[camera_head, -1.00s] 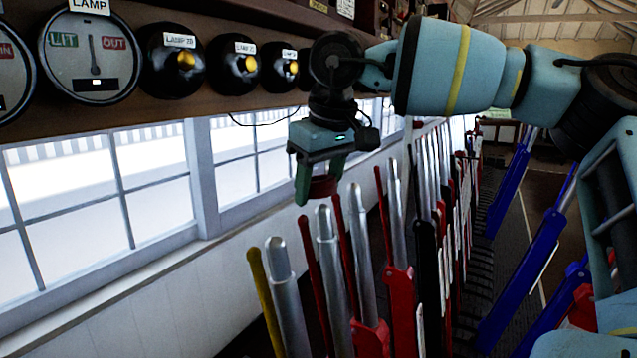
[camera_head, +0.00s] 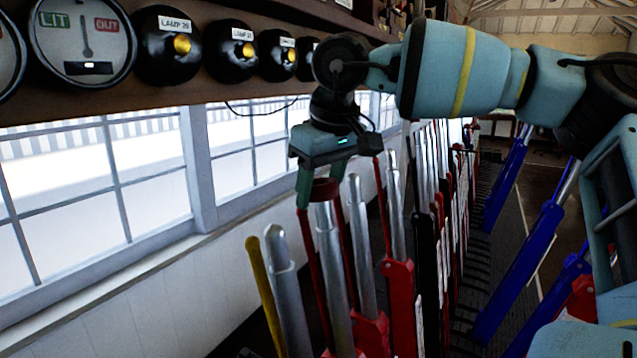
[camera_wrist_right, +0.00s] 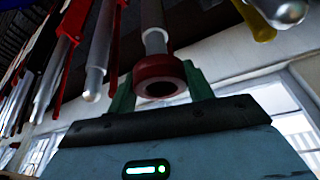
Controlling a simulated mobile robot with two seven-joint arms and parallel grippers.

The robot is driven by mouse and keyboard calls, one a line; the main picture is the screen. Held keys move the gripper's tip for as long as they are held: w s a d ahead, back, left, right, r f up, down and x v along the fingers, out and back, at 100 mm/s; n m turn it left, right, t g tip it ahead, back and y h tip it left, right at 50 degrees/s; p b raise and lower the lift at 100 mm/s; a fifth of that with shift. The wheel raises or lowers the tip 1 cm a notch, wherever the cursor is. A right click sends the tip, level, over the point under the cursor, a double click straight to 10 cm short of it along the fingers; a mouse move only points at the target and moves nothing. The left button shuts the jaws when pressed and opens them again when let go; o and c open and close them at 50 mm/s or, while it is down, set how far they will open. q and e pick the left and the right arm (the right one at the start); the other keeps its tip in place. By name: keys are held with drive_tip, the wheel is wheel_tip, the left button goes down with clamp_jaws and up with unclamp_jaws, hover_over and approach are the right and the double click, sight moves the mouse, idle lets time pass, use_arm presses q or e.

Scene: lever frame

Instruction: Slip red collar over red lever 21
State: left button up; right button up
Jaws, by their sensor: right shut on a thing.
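My right gripper (camera_head: 318,192) is shut on the red collar (camera_head: 325,187), a short ring held between green fingers. The collar sits right at the top of a silver lever handle (camera_head: 330,250), the second from the left in the front row. In the right wrist view my gripper (camera_wrist_right: 160,88) grips the collar (camera_wrist_right: 160,68), with its dark hole facing the camera. The silver handle (camera_wrist_right: 155,40) lines up behind it. The handle's tip is hidden, so I cannot tell how far it is inside the ring. My left gripper is not in view.
Another silver handle (camera_head: 284,285) with a yellow rod (camera_head: 262,285) stands to the left. A silver handle (camera_head: 361,235) stands close on the right, with more red levers beyond. Blue levers (camera_head: 525,260) lean at the right. Windows and a lamp shelf (camera_head: 120,105) flank the left.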

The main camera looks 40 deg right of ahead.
sight(324, 208)
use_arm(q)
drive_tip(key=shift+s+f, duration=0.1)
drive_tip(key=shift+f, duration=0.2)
use_arm(e)
drive_tip(key=shift+s+f, duration=0.1)
drive_tip(key=shift+f, duration=0.45)
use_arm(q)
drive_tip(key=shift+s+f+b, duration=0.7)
use_arm(e)
drive_tip(key=shift+s+d+f, duration=0.1)
drive_tip(key=shift+s+f, duration=0.1)
drive_tip(key=shift+f, duration=1.1)
drive_tip(key=o, duration=1.2)
drive_tip(key=shift+c, duration=0.2)
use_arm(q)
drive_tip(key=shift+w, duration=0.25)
use_arm(e)
drive_tip(key=shift+p+v, duration=0.9)
drive_tip(key=shift+v, duration=1)
drive_tip(key=shift+p+v, duration=1.1)
drive_tip(key=shift+v, duration=1.6)
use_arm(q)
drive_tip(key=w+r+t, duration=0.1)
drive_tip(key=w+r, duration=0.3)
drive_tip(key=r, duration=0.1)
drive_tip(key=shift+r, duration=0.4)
